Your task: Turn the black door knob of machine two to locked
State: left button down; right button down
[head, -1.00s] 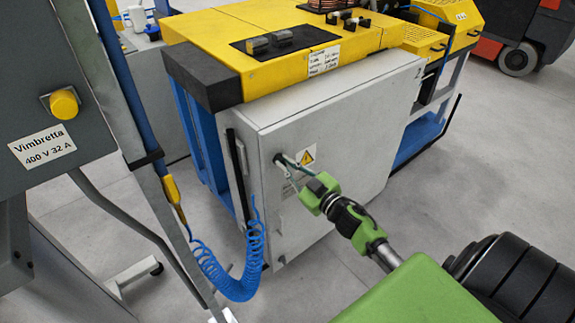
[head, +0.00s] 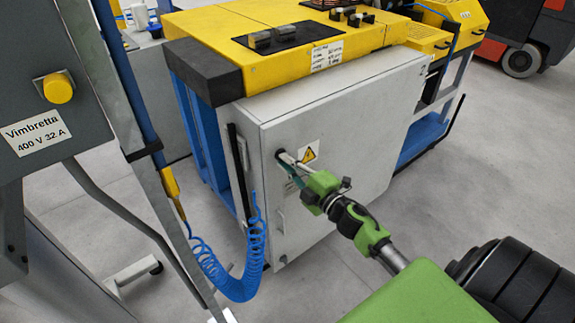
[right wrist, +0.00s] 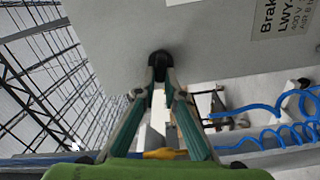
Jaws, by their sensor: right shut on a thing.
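The black door knob (right wrist: 160,59) sits on the light grey door of the machine's cabinet (head: 345,150). In the right wrist view it is between the fingertips of my right gripper, which is shut on it. In the head view my right gripper (head: 284,158) reaches the door from the lower right, its tips at the knob near the door's upper left. There the fingers largely cover the knob, so its turned position cannot be read. My left gripper is not in view.
A yellow warning label (head: 308,152) is just right of the knob. A coiled blue hose (head: 240,285) hangs at the door's lower left. A grey panel with a yellow button (head: 58,88) stands at the left. Grey floor is free at the right.

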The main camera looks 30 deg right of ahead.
jog(key=shift+f+n+b, duration=0.2)
jog(key=shift+n+b, duration=0.2)
jog(key=shift+n, duration=0.9)
jog(key=c, duration=2.1)
grip_release()
jog(key=shift+c, duration=0.2)
jog(key=shift+s, duration=0.15)
jog(key=s, duration=1.1)
jog(key=shift+s+d, duration=0.4)
